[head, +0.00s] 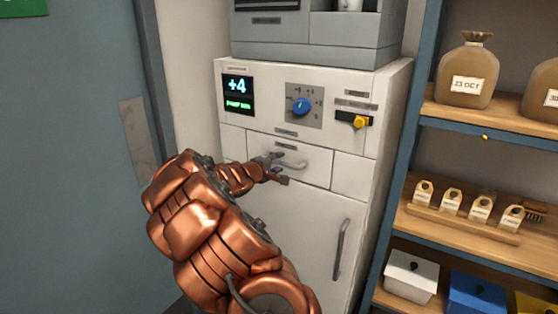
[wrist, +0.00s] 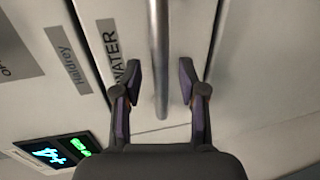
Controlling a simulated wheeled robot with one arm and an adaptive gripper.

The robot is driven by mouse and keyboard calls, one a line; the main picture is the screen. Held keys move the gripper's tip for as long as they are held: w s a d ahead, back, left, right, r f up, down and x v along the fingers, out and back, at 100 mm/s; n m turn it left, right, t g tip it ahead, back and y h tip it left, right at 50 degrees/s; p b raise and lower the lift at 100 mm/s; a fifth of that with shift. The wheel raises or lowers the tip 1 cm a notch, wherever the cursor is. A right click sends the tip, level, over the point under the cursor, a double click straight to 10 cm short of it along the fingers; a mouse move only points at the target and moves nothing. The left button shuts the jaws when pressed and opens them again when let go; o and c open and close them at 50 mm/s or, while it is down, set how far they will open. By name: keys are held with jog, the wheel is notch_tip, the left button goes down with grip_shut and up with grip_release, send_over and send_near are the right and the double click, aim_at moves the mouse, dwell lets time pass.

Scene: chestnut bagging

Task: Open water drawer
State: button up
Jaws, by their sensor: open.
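The water drawer (head: 317,170) is a white drawer front in the upper part of the white cabinet, and it looks closed. Its handle (head: 292,164) is a short horizontal metal bar. In the wrist view the drawer's "WATER" label (wrist: 112,48) is partly hidden by a finger. The handle bar (wrist: 160,60) lies between the two fingers there. My gripper (head: 278,170) is at the drawer front, at the left part of the handle. In the wrist view my gripper (wrist: 160,82) is open around the bar, with gaps on both sides.
Above the drawer are a "+4" display (head: 237,92), a blue dial (head: 301,106) and a yellow knob (head: 361,121). A lower door with a vertical handle (head: 341,249) is below. A wooden shelf unit (head: 440,232) with sacks, small bags and boxes stands on the right.

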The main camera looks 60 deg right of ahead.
jog(key=shift+d+f, duration=0.15)
jog(key=shift+d, duration=0.4)
jog(key=shift+c, duration=0.3)
grip_shut()
